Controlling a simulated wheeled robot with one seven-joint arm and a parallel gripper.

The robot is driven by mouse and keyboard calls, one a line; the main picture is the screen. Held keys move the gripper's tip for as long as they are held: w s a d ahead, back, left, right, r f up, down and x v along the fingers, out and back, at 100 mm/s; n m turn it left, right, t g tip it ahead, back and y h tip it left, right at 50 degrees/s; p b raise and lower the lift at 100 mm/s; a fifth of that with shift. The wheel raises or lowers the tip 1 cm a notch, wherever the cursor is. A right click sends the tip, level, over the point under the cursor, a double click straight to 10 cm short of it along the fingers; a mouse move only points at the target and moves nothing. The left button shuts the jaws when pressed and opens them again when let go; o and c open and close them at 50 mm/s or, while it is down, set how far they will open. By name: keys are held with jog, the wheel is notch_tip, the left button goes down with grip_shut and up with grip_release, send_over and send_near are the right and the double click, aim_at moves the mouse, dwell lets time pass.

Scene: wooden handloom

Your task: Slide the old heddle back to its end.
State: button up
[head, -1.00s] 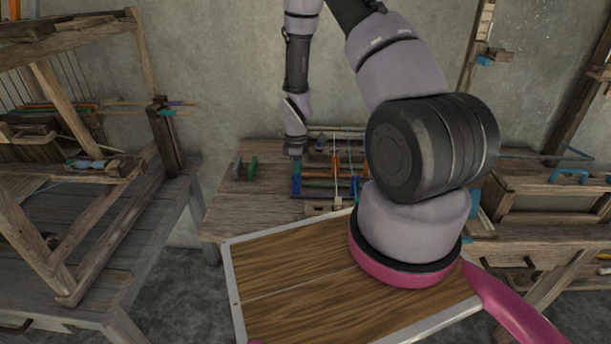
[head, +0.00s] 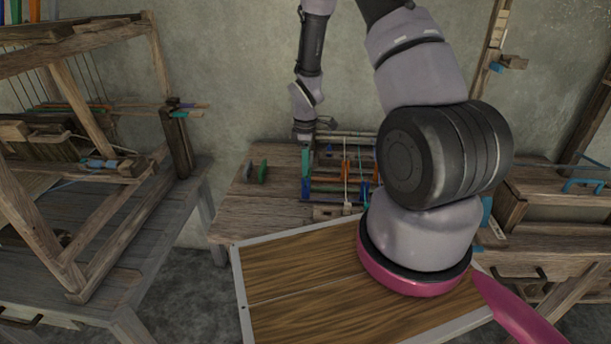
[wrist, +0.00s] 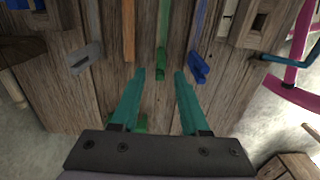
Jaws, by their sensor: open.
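A small wooden frame with coloured bars (head: 338,187) stands on the far bench; I cannot tell which bar is the old heddle. My gripper (head: 306,172) is at the left end of this frame, pointing down. In the wrist view my gripper (wrist: 158,75) has its two teal fingers apart, with nothing held between them. A green bar (wrist: 162,40) lies beyond and between the fingertips. A blue bar (wrist: 198,62) is right of them, and an orange bar (wrist: 128,30) is up and left. The fingertips' contact with the bars cannot be judged.
A grey piece (head: 247,171) and a green piece (head: 263,171) stand on the bench (head: 262,212) left of the frame. A large loom (head: 90,130) stands at the left. A white-edged wooden board (head: 300,290) is in front.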

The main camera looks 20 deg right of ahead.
jog(key=shift+r, duration=2.4)
